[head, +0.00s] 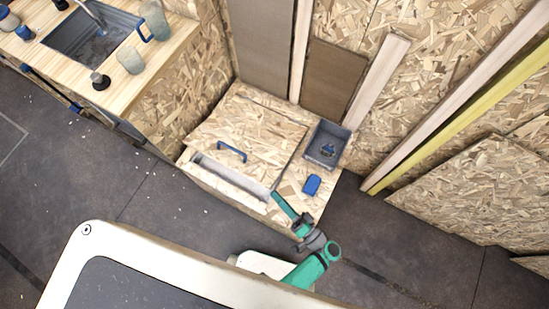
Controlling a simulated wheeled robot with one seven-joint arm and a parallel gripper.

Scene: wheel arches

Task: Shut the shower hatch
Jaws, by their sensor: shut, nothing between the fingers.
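The shower hatch (250,133) is an OSB lid with a blue handle (232,152), on top of a low OSB box. A pale opening (230,178) shows along the box's front side, so the hatch does not cover it fully. My gripper (277,197), at the end of my green and grey arm, is at the front right corner of this opening, close to the hatch's right edge. It is shut and holds nothing. I cannot tell whether it touches the hatch or the rim.
Right of the hatch, a grey bin (328,145) and a blue object (312,185) sit on the box top. A wooden counter (165,50) with a sink (92,38) stands at the left. Boards lean on the right wall. Dark floor (120,185) lies open at the left.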

